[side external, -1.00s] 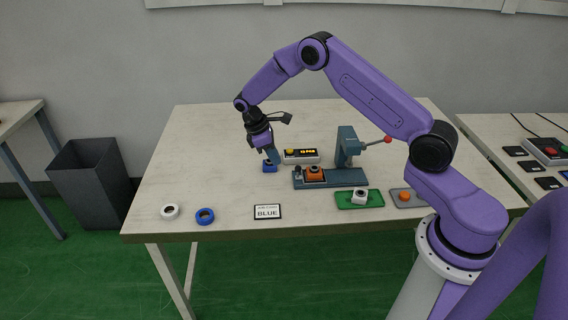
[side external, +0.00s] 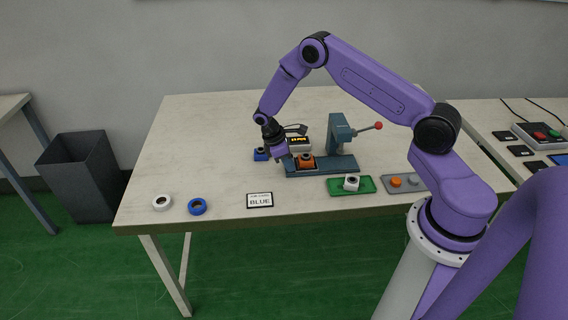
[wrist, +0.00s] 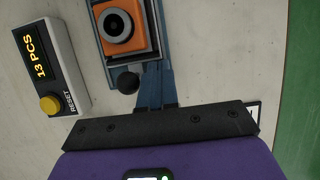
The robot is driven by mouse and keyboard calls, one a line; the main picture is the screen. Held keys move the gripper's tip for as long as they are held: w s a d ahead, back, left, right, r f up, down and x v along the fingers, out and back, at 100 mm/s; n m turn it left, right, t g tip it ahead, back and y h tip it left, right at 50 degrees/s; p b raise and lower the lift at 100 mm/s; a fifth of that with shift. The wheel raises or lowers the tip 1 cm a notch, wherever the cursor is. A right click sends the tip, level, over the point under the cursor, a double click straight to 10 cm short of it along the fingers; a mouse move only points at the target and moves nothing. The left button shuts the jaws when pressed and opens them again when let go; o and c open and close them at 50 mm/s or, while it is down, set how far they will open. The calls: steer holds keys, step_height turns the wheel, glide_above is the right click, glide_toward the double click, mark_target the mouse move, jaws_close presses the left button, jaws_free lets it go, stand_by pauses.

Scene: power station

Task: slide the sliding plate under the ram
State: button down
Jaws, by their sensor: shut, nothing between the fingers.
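The press stands on a blue-grey base (side external: 335,168), with its ram head (side external: 338,124) over the right part. The sliding plate carries an orange block (side external: 305,161) with a dark ring on top, left of the ram and not under it. In the wrist view the orange block (wrist: 117,30) sits on the plate, with a round black knob (wrist: 127,82) at the plate's near end. My gripper (wrist: 154,85) is shut and empty, its fingers close beside the knob; I cannot tell whether they touch. In the side view it is at the base's left end, its fingertips unclear.
A counter box (wrist: 45,65) reading 13 PCS, with a yellow button, stands beside the press. A green tray (side external: 366,186) and a grey tray (side external: 408,182) lie in front. A red-knobbed lever (side external: 378,126) sticks out right.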

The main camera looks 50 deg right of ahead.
mark_target(316, 168)
steer(key=s+d, duration=0.8)
steer(key=shift+s+d, duration=0.3)
steer(key=shift+s, duration=0.05)
steer(key=shift+w+a, duration=0.3)
steer(key=shift+w, duration=0.1)
steer(key=w+a, duration=0.1)
steer(key=w+a+r, duration=0.1)
steer(key=shift+w+a, duration=0.3)
steer(key=shift+w, duration=0.05)
steer(key=v, duration=0.8)
steer(key=shift+r, duration=0.45)
steer(key=shift+s+a, duration=0.1)
